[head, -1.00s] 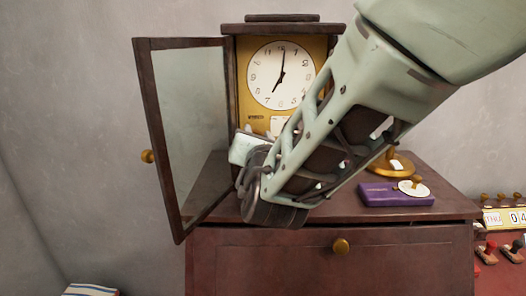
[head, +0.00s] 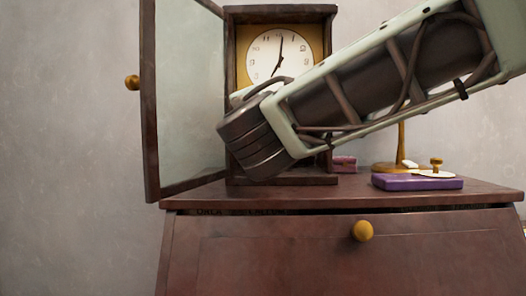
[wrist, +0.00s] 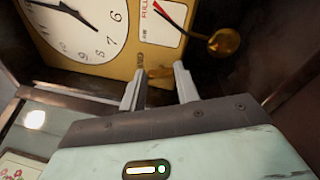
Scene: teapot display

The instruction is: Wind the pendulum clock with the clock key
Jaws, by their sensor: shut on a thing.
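The pendulum clock (head: 329,80) stands on the dark cabinet top with its glass door (head: 186,92) swung open to the left. Its white dial (head: 280,52) shows in the head view and, tilted, in the wrist view (wrist: 78,28). In the wrist view the gold pendulum bob (wrist: 223,42) hangs beside a white label. My gripper (wrist: 160,82) is inside the case opening, facing the gold plate. It is shut on a small brass piece, apparently the clock key (wrist: 160,72). Whether the key touches the plate I cannot tell. In the head view my wrist hides the fingers.
On the cabinet top (head: 340,196), right of the clock, are a purple box (head: 417,182) with a white disc and brass knob, a brass stand (head: 401,150) and a small pink box (head: 344,163). The open door bounds the left side. A drawer knob (head: 362,231) protrudes in front.

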